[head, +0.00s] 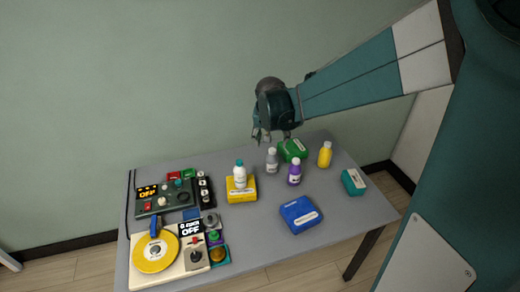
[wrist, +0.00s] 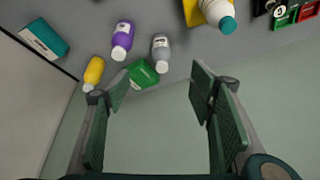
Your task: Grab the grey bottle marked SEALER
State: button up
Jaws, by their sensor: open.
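The grey bottle (head: 272,160) stands upright on the table in the head view, between the white bottle with a teal cap and the purple bottle. Its label is too small to read. In the wrist view the grey bottle (wrist: 161,50) is at the top centre, its pale cap pointing down the picture. My gripper (head: 270,137) hangs above and just behind the grey bottle, apart from it. In the wrist view the gripper's two fingers (wrist: 160,90) are spread wide with nothing between them.
A blue box (head: 300,215) and teal box (head: 353,182) lie rightward. Control panels (head: 165,198) fill the left.

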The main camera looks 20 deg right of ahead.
aim_at(272, 151)
jog(key=w+d+f+m, duration=0.1)
jog(key=w+f, duration=0.3)
jog(key=f, duration=0.1)
jog(key=w+d+f+m+g, duration=0.1)
jog(key=w+d+f, duration=0.1)
jog(key=w+f, duration=0.2)
jog(key=w+d+f+m+b, duration=0.1)
jog(key=w+d+f, duration=0.1)
jog(key=w+f, duration=0.2)
notch_tip(272, 151, down, 3)
jog(key=shift+f+h, duration=0.15)
jog(key=shift+h, duration=0.25)
jog(key=shift+f, duration=0.1)
jog(key=shift+f, duration=0.1)
jog(key=shift+x, duration=1.25)
jog(key=shift+d, duration=0.1)
jog(key=shift+b+x, duration=0.5)
jog(key=shift+x, duration=2.05)
jog(key=shift+c, duration=0.5)
jog(key=c, duration=1.1)
